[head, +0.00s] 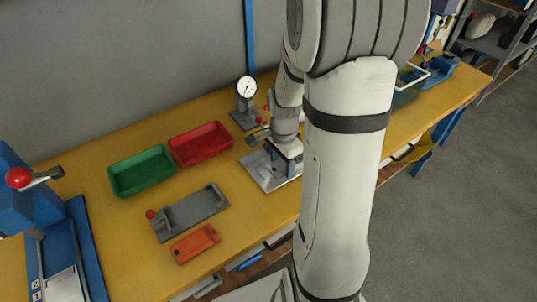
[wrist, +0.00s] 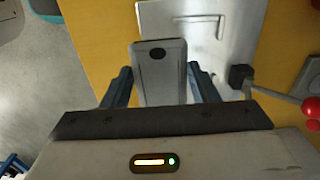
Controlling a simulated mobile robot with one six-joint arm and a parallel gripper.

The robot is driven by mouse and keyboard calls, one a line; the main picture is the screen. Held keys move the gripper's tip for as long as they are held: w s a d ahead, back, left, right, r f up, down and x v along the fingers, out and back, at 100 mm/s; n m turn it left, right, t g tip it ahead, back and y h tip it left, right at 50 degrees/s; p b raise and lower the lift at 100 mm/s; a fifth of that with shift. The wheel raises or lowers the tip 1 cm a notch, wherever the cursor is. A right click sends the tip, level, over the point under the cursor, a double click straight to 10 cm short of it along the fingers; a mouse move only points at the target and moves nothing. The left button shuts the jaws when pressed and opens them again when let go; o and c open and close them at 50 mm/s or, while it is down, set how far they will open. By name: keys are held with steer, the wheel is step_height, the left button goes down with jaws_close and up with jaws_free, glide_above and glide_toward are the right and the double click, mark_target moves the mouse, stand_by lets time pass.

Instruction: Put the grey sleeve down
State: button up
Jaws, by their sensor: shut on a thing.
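The grey sleeve (wrist: 160,88) is a flat, rounded case with a dark oval hole near its far end. My gripper (wrist: 160,70) is shut on it, with one blue-grey finger along each side. The sleeve extends beyond the fingers and overlaps the near left edge of a pale metal plate (wrist: 205,30) in the wrist view; the height gap cannot be told. In the head view my gripper (head: 286,152) is low over the metal plate (head: 257,172) on the yellow bench, and my arm hides much of that area.
A green tray (head: 113,181), red tray (head: 196,159), grey fixture (head: 196,211) and orange case (head: 194,243) stand left of the plate. A dial gauge (head: 246,89) is behind it. A red-knobbed lever (wrist: 285,98) is close right in the wrist view. Bare bench (head: 255,215) lies in front.

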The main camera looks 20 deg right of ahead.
mark_target(273, 162)
steer(key=w, duration=0.3)
steer(key=shift+a, duration=0.3)
steer(key=f, duration=0.2)
steer(key=shift+w+a+f, duration=0.1)
steer(key=shift+w+f, duration=0.3)
steer(key=shift+f, duration=0.35)
steer(key=shift+f, duration=0.1)
steer(key=shift+f, duration=0.15)
steer(key=o, duration=1.1)
